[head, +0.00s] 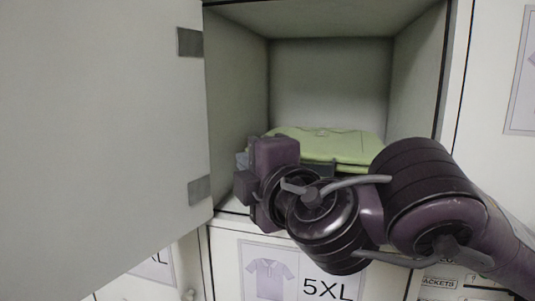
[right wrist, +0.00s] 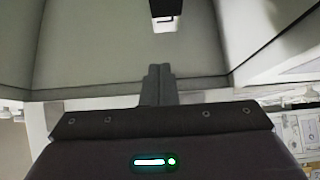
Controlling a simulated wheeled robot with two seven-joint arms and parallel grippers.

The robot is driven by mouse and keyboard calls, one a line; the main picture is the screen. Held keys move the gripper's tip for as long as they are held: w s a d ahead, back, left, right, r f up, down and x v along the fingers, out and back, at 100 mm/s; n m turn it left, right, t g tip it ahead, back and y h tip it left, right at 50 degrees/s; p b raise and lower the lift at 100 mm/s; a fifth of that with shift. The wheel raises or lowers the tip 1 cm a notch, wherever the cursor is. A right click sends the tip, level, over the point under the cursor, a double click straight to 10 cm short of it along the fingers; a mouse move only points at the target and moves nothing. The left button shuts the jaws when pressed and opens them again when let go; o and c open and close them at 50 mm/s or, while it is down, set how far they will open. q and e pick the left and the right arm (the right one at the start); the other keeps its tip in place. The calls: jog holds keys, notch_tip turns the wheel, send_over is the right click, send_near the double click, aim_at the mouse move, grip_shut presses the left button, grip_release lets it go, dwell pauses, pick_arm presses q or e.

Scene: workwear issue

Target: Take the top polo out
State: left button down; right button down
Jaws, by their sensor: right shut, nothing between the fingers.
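A light green folded polo (head: 335,143) lies on top of a stack inside the open locker compartment. A thin dark line along its front separates it from another green folded garment (head: 350,169) beneath. My right gripper (head: 243,170) is at the compartment's mouth, at the left front of the stack, and its arm hides the stack's lower front. In the right wrist view its fingers (right wrist: 158,80) are together with nothing between them. No polo shows in that view. My left gripper is not in view.
The compartment (head: 330,80) has bare grey walls close on both sides, with free room above the stack. Its open door (head: 100,120) fills the left. A door below bears a 5XL polo label (head: 290,275). Other labelled doors stand at the right.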

aim_at(324, 151)
jog(key=w+d, duration=0.2)
jog(key=shift+w+p, duration=0.3)
jog(key=shift+p, duration=0.1)
jog(key=shift+w+d, duration=0.25)
jog(key=shift+d, duration=0.4)
jog(key=shift+a, duration=0.25)
jog(key=shift+w, duration=0.1)
jog(key=shift+w+d+f+b, duration=0.2)
jog(key=shift+w+d+b, duration=0.2)
jog(key=shift+d+b, duration=0.35)
jog(key=shift+w+d+r, duration=0.1)
jog(key=shift+d, duration=0.05)
jog(key=shift+r, duration=0.1)
jog(key=shift+w, duration=0.1)
